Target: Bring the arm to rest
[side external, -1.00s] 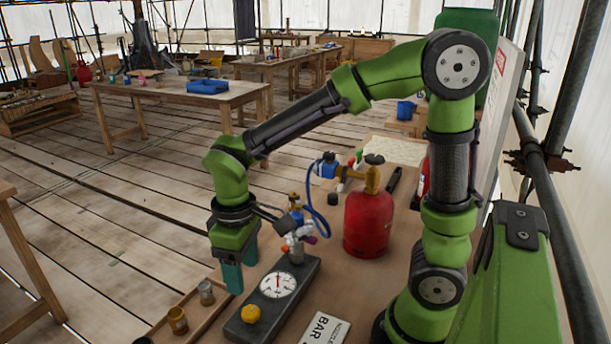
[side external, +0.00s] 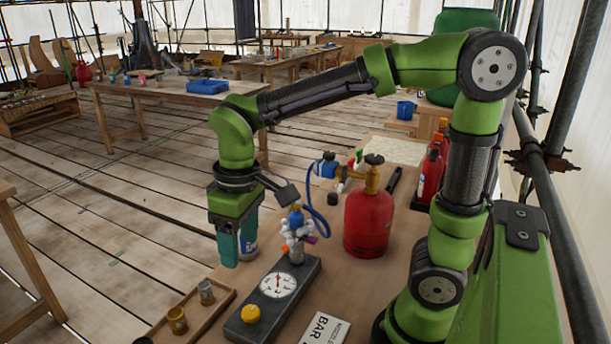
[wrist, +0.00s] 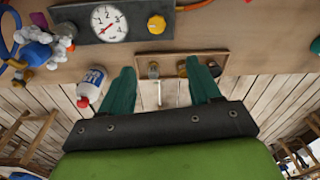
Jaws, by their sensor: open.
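My gripper (side external: 238,248) is green with teal fingers and points down near the front edge of the bench, left of the gauge block. In the wrist view my gripper (wrist: 163,92) shows two fingers wide apart with nothing between them. The gauge block (side external: 273,298) is dark, with a white dial and a yellow knob; it also shows in the wrist view (wrist: 140,30). A white and blue bottle (side external: 249,235) stands behind the fingers, partly hidden by them. In the wrist view the bottle (wrist: 90,86) is beside the left finger, outside the jaws.
A wooden tray (side external: 197,318) with small jars lies at the bench edge. A red gas cylinder (side external: 368,222) with a blue hose stands behind the gauge block. Scaffold poles (side external: 560,190) rise at the right.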

